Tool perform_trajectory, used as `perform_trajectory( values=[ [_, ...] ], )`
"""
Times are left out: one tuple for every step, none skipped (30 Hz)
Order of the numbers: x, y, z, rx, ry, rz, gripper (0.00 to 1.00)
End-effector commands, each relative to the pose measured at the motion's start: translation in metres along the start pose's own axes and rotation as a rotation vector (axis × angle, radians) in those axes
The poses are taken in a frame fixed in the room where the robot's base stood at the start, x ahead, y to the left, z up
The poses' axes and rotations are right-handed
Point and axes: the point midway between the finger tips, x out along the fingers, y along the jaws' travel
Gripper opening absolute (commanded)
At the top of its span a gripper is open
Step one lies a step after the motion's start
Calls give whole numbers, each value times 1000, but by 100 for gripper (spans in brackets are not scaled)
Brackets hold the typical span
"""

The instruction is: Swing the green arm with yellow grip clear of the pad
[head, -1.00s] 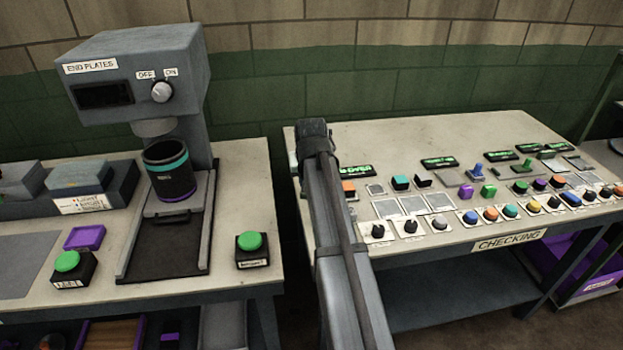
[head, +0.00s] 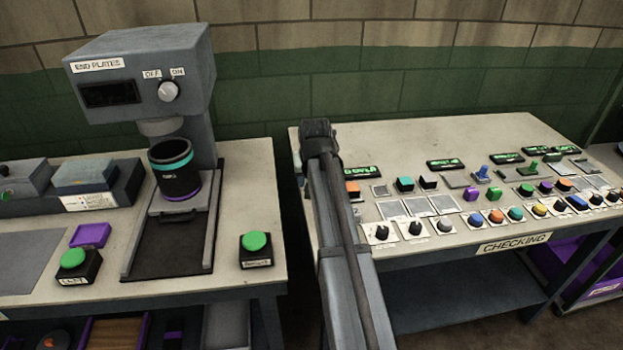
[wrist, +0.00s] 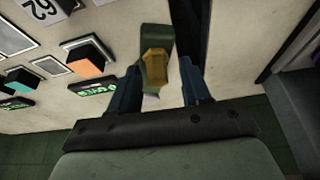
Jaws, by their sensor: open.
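The green arm (wrist: 151,40) with its yellow grip (wrist: 155,70) shows in the wrist view, at the top middle over the pale bench top. My gripper (wrist: 160,78) is open, with one dark blue finger on each side of the yellow grip. The grip lies nearer the left finger; I cannot tell whether they touch. In the head view my own arm hides the gripper and the green arm. I cannot make out the pad in either view.
The checking bench (head: 400,135) carries several switches, coloured knobs and lit green displays, close beside the grip. An orange-faced block (wrist: 88,60) and a green display (wrist: 94,87) lie left in the wrist view. The end-plates machine (head: 140,60) stands on the left bench.

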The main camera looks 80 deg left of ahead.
Motion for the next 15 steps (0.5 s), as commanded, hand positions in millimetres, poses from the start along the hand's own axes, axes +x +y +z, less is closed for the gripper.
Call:
perform_trajectory(
  values=[
    [-1,0,0,0,0,0,47],
    [-2,0,0,0,0,0,47],
    [-5,0,0,0,1,0,47],
    [-7,0,0,0,1,0,47],
    [-10,0,0,0,2,0,47],
    [-15,0,0,0,2,0,47],
    [-19,0,0,0,2,0,47],
    [-24,0,0,0,1,0,47],
    [-31,0,1,0,2,0,47],
    [-37,0,0,0,3,0,47],
    [-43,0,0,0,3,0,47],
    [-51,0,0,0,2,0,47],
    [-57,0,1,0,2,0,47],
    [-63,0,0,0,3,0,47],
    [-71,0,0,0,3,0,47]
  ],
)
